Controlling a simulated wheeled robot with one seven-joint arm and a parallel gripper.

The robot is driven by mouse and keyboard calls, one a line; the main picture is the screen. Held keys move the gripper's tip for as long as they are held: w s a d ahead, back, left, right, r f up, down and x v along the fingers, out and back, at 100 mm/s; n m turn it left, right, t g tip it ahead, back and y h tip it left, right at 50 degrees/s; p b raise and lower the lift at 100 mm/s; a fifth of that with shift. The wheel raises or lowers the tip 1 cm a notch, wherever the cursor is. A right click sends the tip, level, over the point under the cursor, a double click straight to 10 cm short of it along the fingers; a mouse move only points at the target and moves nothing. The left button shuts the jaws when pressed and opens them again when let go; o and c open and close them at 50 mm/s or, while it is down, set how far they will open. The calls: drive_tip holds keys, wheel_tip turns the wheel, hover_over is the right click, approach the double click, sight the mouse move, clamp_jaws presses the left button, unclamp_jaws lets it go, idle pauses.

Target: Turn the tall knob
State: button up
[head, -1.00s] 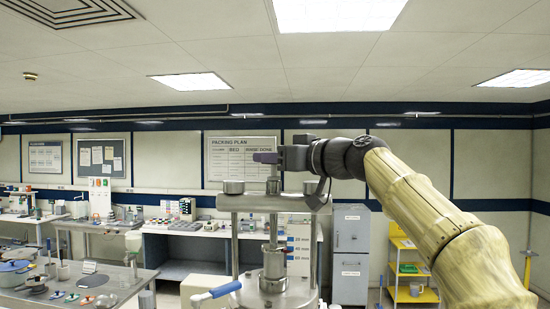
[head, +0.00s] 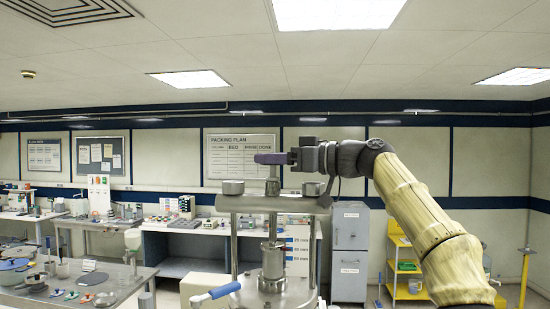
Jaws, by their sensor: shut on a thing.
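A tall metal press frame (head: 235,203) stands in the middle of the head view, with an upright rod (head: 272,225) through its top plate. The fingertips are small and hard to tell apart from the knob. Lower down, the rod meets a metal cylinder (head: 272,262) with a reddish mark near its top.
A blue-handled lever (head: 222,290) sticks out low at the front left. Benches with small items (head: 180,235) stand behind and left. A grey cabinet (head: 350,250) and a yellow cart (head: 404,262) stand behind, right.

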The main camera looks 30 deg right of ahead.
drive_tip(key=shift+r, duration=0.1)
drive_tip(key=o, duration=1)
drive_tip(key=shift+d, duration=0.1)
drive_tip(key=shift+s+d+b, duration=0.3)
drive_tip(key=shift+s+d, duration=0.05)
drive_tip(key=shift+s, duration=0.1)
drive_tip(key=b+v, duration=0.1)
drive_tip(key=v, duration=1.5)
drive_tip(key=shift+s+b, duration=0.15)
drive_tip(key=shift+b, duration=0.25)
